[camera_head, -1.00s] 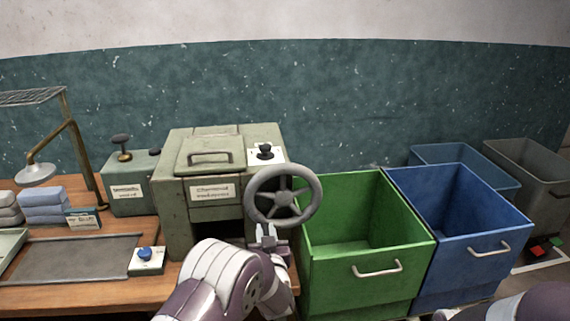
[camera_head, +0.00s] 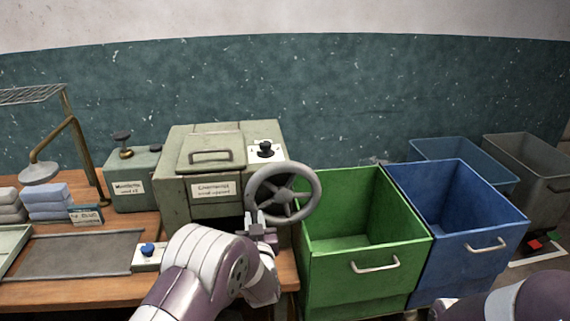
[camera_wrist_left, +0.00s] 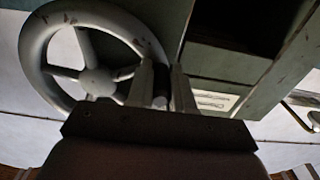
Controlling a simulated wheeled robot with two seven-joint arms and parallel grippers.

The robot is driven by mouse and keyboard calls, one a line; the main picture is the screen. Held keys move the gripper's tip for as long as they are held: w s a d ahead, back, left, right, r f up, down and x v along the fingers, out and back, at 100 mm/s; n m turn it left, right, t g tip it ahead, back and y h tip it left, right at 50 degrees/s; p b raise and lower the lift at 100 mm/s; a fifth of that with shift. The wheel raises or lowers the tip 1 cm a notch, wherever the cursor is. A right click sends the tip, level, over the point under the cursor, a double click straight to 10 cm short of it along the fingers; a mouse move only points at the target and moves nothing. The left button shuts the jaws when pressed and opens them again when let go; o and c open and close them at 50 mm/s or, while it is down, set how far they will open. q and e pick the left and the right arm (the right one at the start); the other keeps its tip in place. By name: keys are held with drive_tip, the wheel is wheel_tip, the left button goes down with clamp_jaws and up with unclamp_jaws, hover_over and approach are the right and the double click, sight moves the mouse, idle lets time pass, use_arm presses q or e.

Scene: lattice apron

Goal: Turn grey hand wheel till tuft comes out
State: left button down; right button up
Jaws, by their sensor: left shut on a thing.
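The grey hand wheel (camera_head: 284,178) with several spokes stands on the front right of the green-grey machine (camera_head: 178,189). My left gripper (camera_head: 257,221) is at the lower left of its rim and is shut on that rim. In the left wrist view the wheel (camera_wrist_left: 92,17) fills the upper left, and the gripper's fingers (camera_wrist_left: 161,80) close around its rim at the right. The machine's dark front opening lies partly behind the wheel and my arm. I see no tuft. My right gripper is not in view; only part of my right arm shows at the lower right.
An empty green bin (camera_head: 362,270) stands just right of the wheel, with a blue bin (camera_head: 478,254) beyond it. A black knob (camera_head: 265,150) is on the machine's top. A blue button (camera_head: 147,249) and a grey mat (camera_head: 80,255) are on the wooden table (camera_head: 75,292).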

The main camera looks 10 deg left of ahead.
sight(249, 202)
use_arm(q)
drive_tip(key=r+p, duration=0.1)
drive_tip(key=a+r+p, duration=0.1)
drive_tip(key=r, duration=0.1)
drive_tip(key=shift+s+r, duration=0.15)
drive_tip(key=shift+r, duration=0.1)
